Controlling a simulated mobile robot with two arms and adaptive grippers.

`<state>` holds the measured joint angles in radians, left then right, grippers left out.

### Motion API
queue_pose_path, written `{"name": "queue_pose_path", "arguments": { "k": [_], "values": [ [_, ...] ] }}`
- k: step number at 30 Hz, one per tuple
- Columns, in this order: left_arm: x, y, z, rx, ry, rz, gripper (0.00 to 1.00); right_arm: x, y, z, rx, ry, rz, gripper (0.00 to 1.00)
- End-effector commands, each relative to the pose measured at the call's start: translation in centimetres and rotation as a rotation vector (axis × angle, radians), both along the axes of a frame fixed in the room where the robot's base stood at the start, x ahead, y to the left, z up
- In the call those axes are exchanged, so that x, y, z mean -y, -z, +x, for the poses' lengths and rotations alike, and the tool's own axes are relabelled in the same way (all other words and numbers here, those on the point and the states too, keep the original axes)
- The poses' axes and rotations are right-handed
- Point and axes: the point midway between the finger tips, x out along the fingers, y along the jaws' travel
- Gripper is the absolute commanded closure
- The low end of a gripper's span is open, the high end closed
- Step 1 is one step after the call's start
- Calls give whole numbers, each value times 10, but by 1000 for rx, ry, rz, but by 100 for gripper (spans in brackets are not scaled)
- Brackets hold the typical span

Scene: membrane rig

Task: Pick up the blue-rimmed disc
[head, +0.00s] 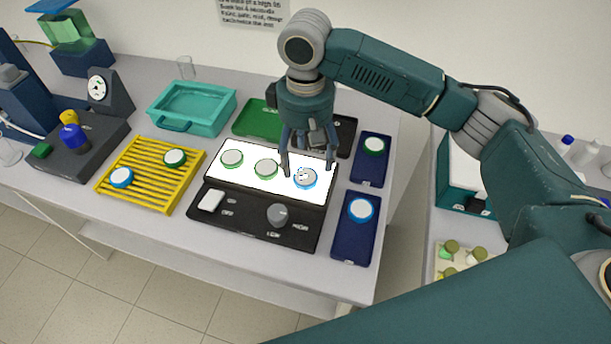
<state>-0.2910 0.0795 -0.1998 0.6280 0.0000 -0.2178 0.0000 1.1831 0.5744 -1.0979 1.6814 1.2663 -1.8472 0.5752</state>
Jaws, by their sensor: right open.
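A blue-rimmed disc (305,179) lies on the right part of the bright white light panel (250,189). My right gripper (308,168) is open and points down just above this disc, with one finger on its left and the other on its right. Its fingers partly overlap the panel; I cannot tell the exact height gap. Two green-rimmed discs lie on the same panel, one at the left (231,159) and one in the middle (265,169). Other blue-rimmed discs are on the yellow rack (121,177) and on the front blue tray (360,210). My left gripper is not in view.
The yellow slatted rack (150,188) also holds a green-rimmed disc (174,158). A green-rimmed disc (374,145) is on the rear blue tray (370,173). A grey knob (278,215) stands up in front of the panel. A teal basin (193,108) is at the back.

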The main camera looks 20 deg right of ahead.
Motion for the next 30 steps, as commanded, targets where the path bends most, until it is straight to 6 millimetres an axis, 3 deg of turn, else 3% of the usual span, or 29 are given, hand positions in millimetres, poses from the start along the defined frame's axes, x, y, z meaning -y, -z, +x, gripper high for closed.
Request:
{"name": "queue_pose_path", "arguments": {
  "k": [12, 20, 22, 27, 30],
  "values": [
    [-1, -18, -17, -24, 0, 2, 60, 0, 49, -2, -1, 0, -1, 32],
    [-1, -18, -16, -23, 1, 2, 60, 0, 55, -1, 1, -1, -1, 32],
    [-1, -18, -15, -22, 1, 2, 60, 0, 55, -1, 1, -1, -1, 40],
    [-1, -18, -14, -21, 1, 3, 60, 0, 54, -1, 1, -1, -1, 74],
    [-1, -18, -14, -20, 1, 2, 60, 0, 54, -1, 1, -1, -1, 77]
  ]
}}
